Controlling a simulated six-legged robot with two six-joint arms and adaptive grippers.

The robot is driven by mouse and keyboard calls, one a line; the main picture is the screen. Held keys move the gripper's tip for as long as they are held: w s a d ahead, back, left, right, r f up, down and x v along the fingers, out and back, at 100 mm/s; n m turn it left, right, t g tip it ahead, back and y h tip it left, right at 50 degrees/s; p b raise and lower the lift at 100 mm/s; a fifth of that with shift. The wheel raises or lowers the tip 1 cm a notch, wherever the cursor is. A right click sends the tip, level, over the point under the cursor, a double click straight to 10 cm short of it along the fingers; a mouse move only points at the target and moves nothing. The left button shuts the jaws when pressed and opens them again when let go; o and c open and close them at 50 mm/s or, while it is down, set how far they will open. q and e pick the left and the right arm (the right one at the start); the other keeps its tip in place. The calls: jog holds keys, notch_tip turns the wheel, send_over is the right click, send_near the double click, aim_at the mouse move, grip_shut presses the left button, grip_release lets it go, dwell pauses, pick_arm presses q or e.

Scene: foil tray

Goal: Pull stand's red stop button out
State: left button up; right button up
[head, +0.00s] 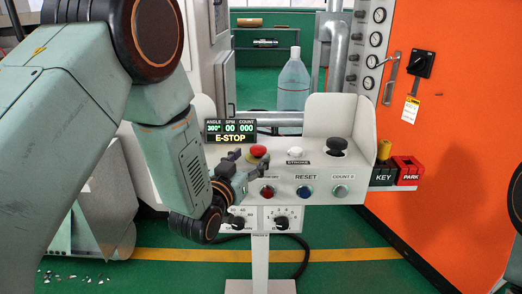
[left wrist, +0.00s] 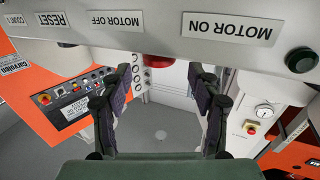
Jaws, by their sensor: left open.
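The stand's red stop button (head: 258,151) is a round red head on top of the pale grey control stand (head: 320,128), beside a lit display reading E-STOP (head: 229,132). My left gripper (head: 242,167) is open just left of and below the button. In the left wrist view, the open left gripper (left wrist: 162,68) has a finger on each side of a dark-red round head, apparently the stop button (left wrist: 157,60). I see no clear contact. The gripper partly hides the panel's left side. My right gripper is not in view.
A red push button (head: 267,191), a RESET button (head: 305,191) and a black knob (head: 338,146) are close by on the stand. Dials (head: 281,222) sit below. An orange cabinet (head: 450,110) stands at the right, with a KEY and PARK box (head: 408,170) beside the stand.

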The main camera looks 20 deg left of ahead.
aim_at(255, 153)
pick_arm(q)
jog(key=shift+w+d+b, duration=0.2)
jog(key=shift+w+b, duration=0.1)
jog(key=shift+w, duration=1.1)
jog(key=shift+w+d+b, duration=0.15)
jog(key=shift+w+b, duration=0.1)
jog(key=shift+w, duration=1.1)
jog(key=shift+f, duration=0.1)
grip_shut()
